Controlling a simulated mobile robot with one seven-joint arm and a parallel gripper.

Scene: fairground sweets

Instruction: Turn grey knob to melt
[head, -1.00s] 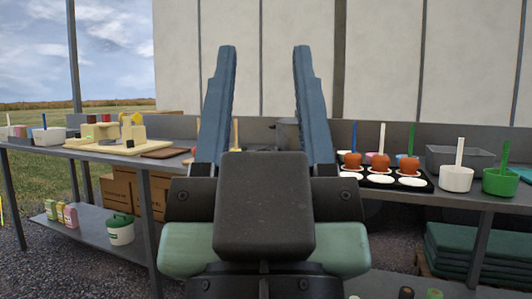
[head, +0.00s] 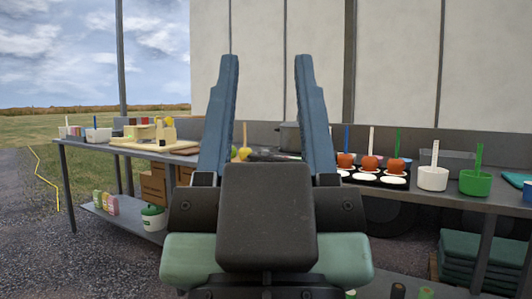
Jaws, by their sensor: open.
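No grey knob can be made out. A dark grey pot (head: 288,136) stands at the back of the bench, seen between the fingers and partly hidden by the right one. The part of the bench below it is hidden behind my gripper.
A black tray (head: 352,178) with apples on coloured sticks stands right of the gripper. A white tub (head: 433,178) and a green tub (head: 475,183) stand further right. A wooden board (head: 185,148) lies on the left bench. Gravel at lower left is clear.

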